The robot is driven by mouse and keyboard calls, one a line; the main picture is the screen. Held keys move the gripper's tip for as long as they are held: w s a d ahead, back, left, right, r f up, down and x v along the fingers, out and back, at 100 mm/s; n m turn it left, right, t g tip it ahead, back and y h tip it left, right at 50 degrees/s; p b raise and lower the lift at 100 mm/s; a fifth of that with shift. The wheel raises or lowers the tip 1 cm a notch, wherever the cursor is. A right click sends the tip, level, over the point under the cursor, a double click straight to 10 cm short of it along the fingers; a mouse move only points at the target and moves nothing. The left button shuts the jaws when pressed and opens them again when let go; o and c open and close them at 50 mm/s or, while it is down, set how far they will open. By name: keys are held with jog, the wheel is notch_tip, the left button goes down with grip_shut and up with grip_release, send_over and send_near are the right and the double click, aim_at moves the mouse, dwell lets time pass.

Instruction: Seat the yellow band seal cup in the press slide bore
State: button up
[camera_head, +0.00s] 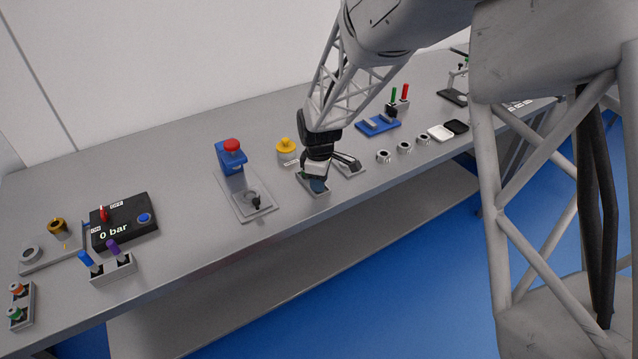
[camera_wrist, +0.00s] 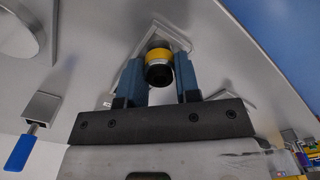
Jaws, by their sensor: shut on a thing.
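My gripper (camera_head: 318,186) is low over the bench in the head view, at a small grey tray (camera_head: 322,193). In the wrist view my gripper (camera_wrist: 160,82) has its two blue fingers on either side of the yellow band seal cup (camera_wrist: 156,55), a short dark cylinder with a yellow band. The cup lies in front of the grey angular tray (camera_wrist: 183,40); I cannot tell whether it touches it. In the head view the cup is hidden by the gripper.
A yellow-topped pot (camera_head: 286,151) stands between press and gripper. Several metal rings (camera_head: 404,147) and a blue fixture (camera_head: 377,126) lie to the right. A black 0 bar box (camera_head: 124,220) is at the left. Bench between box and press is clear.

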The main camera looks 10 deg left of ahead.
jog(key=shift+r, duration=0.1)
jog(key=shift+r, duration=0.75)
notch_tip(320, 180, up, 2)
jog(key=shift+r, duration=0.1)
jog(key=s+d, duration=0.3)
jog(key=s, duration=0.4)
jog(key=s+d+r, duration=0.1)
jog(key=s+d, duration=0.3)
jog(key=s, duration=0.3)
jog(key=shift+d, duration=0.3)
jog(key=s+a+n, duration=0.3)
jog(key=a+n, duration=0.1)
jog(key=a, duration=0.3)
jog(key=s+a+r+n, duration=0.1)
jog(key=s+a+n, duration=0.2)
jog(key=a+n, duration=0.2)
jog(key=shift+a+r, duration=0.25)
jog(key=shift+a, duration=0.8)
jog(key=shift+w, duration=0.15)
